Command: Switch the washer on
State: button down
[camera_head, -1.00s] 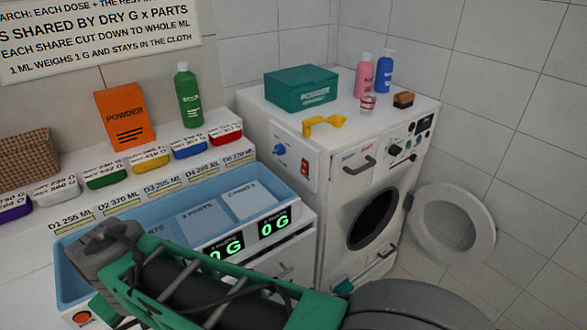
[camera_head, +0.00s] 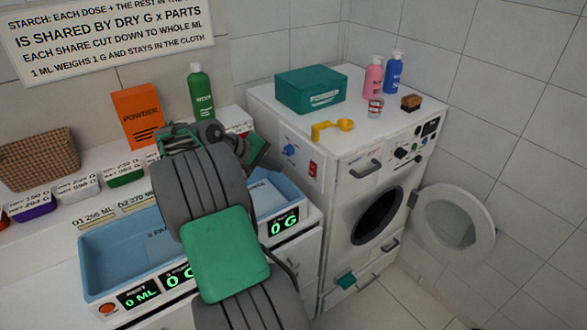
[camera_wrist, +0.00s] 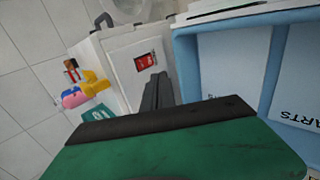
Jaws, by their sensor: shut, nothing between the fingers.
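The white washer (camera_head: 337,205) stands right of centre in the head view, with its round door (camera_head: 453,222) swung open. Its left side has a blue knob (camera_head: 289,149) and a red switch (camera_head: 313,168) on a pale panel. Its front has a panel with dark knobs (camera_head: 401,153). In the wrist view the red switch (camera_wrist: 145,62) shows on the washer's side, just beyond my gripper (camera_wrist: 156,80). My gripper is shut and empty, apart from the switch. In the head view my arm hides part of the blue tray, and the fingertips are hard to make out.
On the washer top are a teal box (camera_head: 310,90), a yellow scoop (camera_head: 332,128), pink (camera_head: 373,77) and blue (camera_head: 394,73) bottles and a brush (camera_head: 411,102). The blue tray (camera_head: 115,250) lies left of the washer, below a shelf with tubs, an orange powder box (camera_head: 137,116) and a green bottle (camera_head: 200,95).

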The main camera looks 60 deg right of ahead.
aim_at(311, 170)
jog(key=shift+s+d+r+p+x, duration=0.1)
jog(key=shift+d+r+p+x, duration=0.25)
jog(key=shift+x, duration=1.75)
jog(key=shift+s+d+r+p+x, duration=0.15)
jog(key=shift+p+x, duration=0.45)
jog(key=shift+x, duration=1.5)
jog(key=shift+s+d+r+p+x, duration=0.15)
jog(key=shift+r+p+x, duration=0.25)
jog(key=shift+x, duration=1.7)
jog(key=shift+f, duration=0.1)
jog(key=shift+s+d+f, duration=0.1)
jog(key=shift+s+d, duration=0.05)
jog(key=shift+w, duration=0.25)
jog(key=shift+s, duration=0.15)
jog(key=shift+r+p, duration=0.5)
jog(key=shift+r, duration=0.45)
